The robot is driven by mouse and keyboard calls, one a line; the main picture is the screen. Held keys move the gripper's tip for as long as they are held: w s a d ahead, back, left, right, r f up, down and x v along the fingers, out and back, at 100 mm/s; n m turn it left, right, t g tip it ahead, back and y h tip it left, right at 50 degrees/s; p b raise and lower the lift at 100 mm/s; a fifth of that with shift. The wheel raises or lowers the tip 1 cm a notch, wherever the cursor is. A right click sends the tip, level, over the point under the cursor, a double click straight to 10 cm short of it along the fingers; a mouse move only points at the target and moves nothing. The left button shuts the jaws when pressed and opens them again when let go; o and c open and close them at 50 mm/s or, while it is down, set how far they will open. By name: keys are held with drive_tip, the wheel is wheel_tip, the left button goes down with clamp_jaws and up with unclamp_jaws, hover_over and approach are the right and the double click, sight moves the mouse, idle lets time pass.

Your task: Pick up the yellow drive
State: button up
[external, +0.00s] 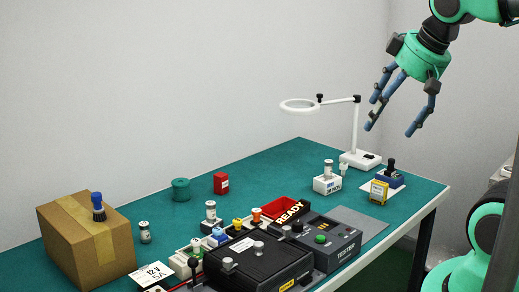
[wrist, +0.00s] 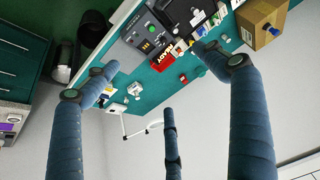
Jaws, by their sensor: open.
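The yellow drive (external: 379,192) stands upright near the right end of the green table in the external view. It is a small yellow block with a pale label on its face. I cannot make it out surely in the wrist view. My gripper (external: 390,127) hangs in the air above the table's right end, higher than the drive and well apart from it. Its three blue fingers are spread and hold nothing. In the wrist view my gripper (wrist: 155,75) also shows its fingers wide apart with nothing between them.
A dark blue device (external: 391,176) stands close behind the drive. A white box with a knob (external: 327,184) is to its left. The ring lamp (external: 360,158) stands behind. A black tester (external: 322,248), red bin (external: 283,207) and cardboard box (external: 85,245) are further left.

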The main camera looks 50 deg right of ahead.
drive_tip(key=c, duration=0.6)
drive_tip(key=shift+w, duration=0.1)
drive_tip(key=w+d+f+g+h, duration=0.1)
drive_tip(key=w+d+f+g, duration=0.3)
drive_tip(key=w+d, duration=1.4)
drive_tip(key=w+d+f, duration=0.2)
drive_tip(key=d+f, duration=0.8)
drive_tip(key=d, duration=0.1)
drive_tip(key=w+d+f+g+y+p, duration=0.1)
drive_tip(key=w+d+f, duration=0.1)
drive_tip(key=d+f, duration=0.8)
drive_tip(key=d, duration=0.2)
drive_tip(key=shift+w+d+g, duration=0.2)
drive_tip(key=shift+d+g, duration=0.1)
drive_tip(key=shift+f, duration=0.1)
